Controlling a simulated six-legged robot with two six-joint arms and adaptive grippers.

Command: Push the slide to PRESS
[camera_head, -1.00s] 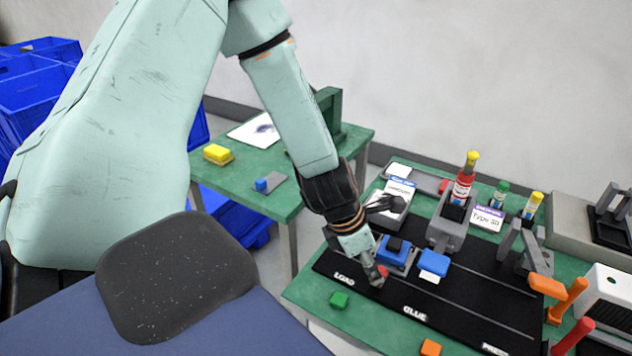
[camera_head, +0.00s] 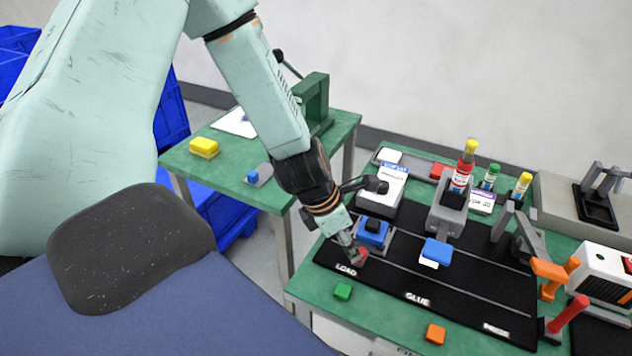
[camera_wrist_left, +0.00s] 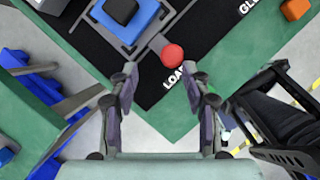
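The slide (camera_head: 366,240) is a grey carriage on the black track (camera_head: 470,318), at its LOAD end. A blue block with a dark top (camera_head: 374,227) sits in it. PRESS is lettered at the track's right end. A red ball knob (camera_wrist_left: 172,54) is at the slide's front. My left gripper (camera_wrist_left: 160,85) has its fingers apart with nothing between them. In the left wrist view the knob shows just beyond the fingertips, nearer the right finger. In the head view the fingertips (camera_head: 353,250) appear beside the knob; contact is unclear. My right gripper is not seen.
A blue piece (camera_head: 437,250) with white beneath it lies on the track's middle, near GLUE. A bottle holder (camera_head: 450,213) stands behind. A press with an orange handle (camera_head: 550,272) stands right.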

